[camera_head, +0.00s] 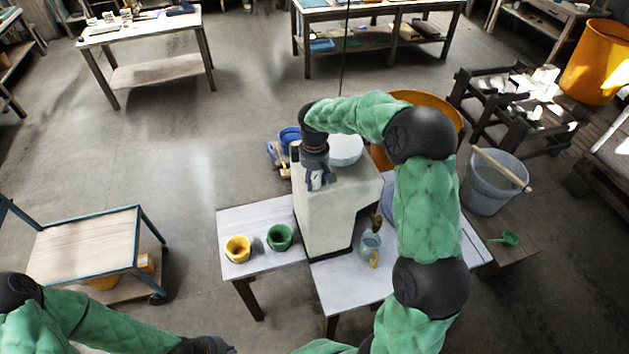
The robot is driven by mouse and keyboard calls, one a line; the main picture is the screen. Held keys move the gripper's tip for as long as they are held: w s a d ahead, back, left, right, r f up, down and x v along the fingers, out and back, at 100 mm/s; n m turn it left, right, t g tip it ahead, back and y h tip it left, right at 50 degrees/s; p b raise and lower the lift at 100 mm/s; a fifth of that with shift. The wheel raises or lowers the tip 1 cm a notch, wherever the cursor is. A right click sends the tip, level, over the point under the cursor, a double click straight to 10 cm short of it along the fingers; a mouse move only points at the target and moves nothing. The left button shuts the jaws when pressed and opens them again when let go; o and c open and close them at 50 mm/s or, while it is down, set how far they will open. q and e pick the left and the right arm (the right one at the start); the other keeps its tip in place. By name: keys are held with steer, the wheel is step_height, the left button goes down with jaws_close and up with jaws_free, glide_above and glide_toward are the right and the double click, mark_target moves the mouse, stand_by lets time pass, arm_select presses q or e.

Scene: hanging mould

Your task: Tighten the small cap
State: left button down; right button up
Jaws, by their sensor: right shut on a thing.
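The tall pale mould (322,215) stands on the white table, with a round white disc (345,150) at its top. My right gripper (317,181) points down at the front left of the mould's top. It is shut on a small pale piece that looks like the small cap (316,178); the fingers hide most of it. I cannot tell how the cap sits on the mould. My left gripper (212,346) is at the bottom edge, away from the mould, and its fingers are not clear.
A yellow cup (237,249) and a green cup (279,236) stand left of the mould. A clear jug (371,245) stands to its right. A grey bucket (490,186) and an orange tub (440,103) are beyond my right arm. A thin cable hangs behind the mould.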

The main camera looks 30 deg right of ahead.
mark_target(314, 179)
steer(key=m+b, duration=0.2)
steer(key=m, duration=0.3)
steer(key=shift+m, duration=0.3)
steer(key=m+b, duration=0.2)
steer(key=m, duration=0.2)
steer(key=shift+m, duration=0.3)
steer(key=shift+r, duration=0.1)
steer(key=o, duration=1.1)
steer(key=shift+w, duration=0.1)
steer(key=shift+o, duration=0.2)
step_height(314, 179, up, 12)
